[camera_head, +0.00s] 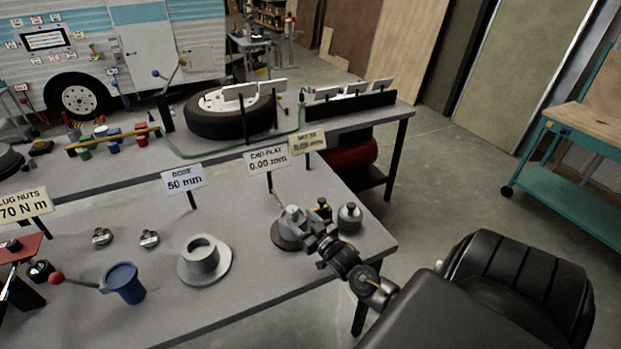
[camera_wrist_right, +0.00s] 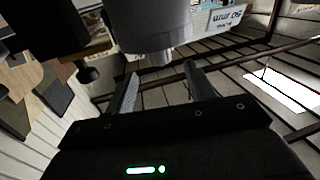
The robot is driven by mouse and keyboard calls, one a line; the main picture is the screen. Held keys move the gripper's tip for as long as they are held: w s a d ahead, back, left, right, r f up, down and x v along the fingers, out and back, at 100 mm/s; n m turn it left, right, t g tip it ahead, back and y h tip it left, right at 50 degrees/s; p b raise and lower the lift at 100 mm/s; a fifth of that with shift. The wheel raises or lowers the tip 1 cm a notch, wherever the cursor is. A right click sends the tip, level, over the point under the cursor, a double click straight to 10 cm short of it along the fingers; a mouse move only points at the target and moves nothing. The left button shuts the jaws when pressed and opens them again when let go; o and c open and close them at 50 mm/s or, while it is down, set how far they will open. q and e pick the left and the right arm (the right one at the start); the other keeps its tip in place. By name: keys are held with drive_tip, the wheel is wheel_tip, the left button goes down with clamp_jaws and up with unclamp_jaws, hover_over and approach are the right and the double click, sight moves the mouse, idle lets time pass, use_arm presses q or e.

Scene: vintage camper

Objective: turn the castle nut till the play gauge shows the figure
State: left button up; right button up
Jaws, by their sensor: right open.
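The end play sign (camera_head: 267,160) reads 0.00 mm on a post at the back of the grey bench. Below it stands a grey hub fixture (camera_head: 287,234) with a raised metal top, where the castle nut is too small to make out. My right gripper (camera_head: 318,238) is at the fixture's right side, partly covering it. In the right wrist view my right gripper (camera_wrist_right: 160,76) is open. A narrow grey stub (camera_wrist_right: 160,57) below a wide grey cylinder (camera_wrist_right: 155,25) shows between or just beyond its fingertips; contact cannot be told. My left gripper is not in view.
A grey flanged ring (camera_head: 204,261) and a blue cup (camera_head: 124,283) with a red-knobbed handle stand to the left. A bore sign (camera_head: 184,179) reads 50 mm. A tyre (camera_head: 229,117) lies on the bench behind.

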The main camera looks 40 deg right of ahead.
drive_tip(key=s, duration=0.4)
drive_tip(key=shift+s+a+b, duration=0.3)
drive_tip(key=shift+s+b, duration=0.05)
drive_tip(key=shift+s, duration=0.05)
